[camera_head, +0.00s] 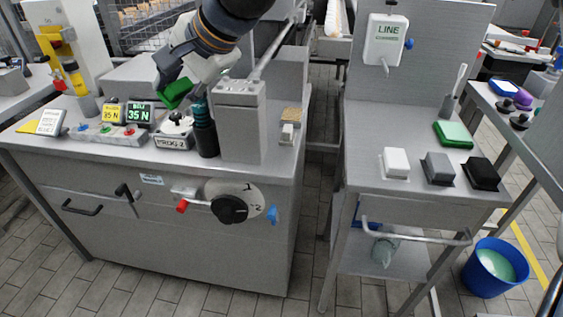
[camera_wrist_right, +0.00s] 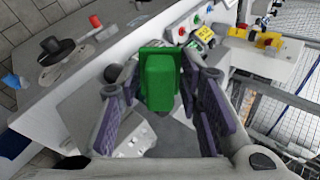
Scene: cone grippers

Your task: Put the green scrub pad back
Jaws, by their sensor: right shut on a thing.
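The green scrub pad (camera_head: 174,94) is held by my right gripper (camera_head: 183,84) above the left workbench, near its small displays. In the right wrist view the pad (camera_wrist_right: 160,82) sits between the two purple-lined fingers of the gripper (camera_wrist_right: 162,92), which are shut on it. The pad is clear of the bench top, as far as the views show. On the right table, white (camera_head: 396,162), grey (camera_head: 439,168) and black (camera_head: 482,173) blocks stand in a row. A flat green item (camera_head: 453,134) lies behind them. My left gripper is not in view.
A grey post (camera_head: 239,125) and a dark cylinder (camera_head: 205,135) stand close to the right gripper. A gap separates the left workbench (camera_head: 110,175) from the right table (camera_head: 370,190). A LINE dispenser (camera_head: 386,40) hangs on the panel behind the table. A blue bucket (camera_head: 490,268) stands on the floor.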

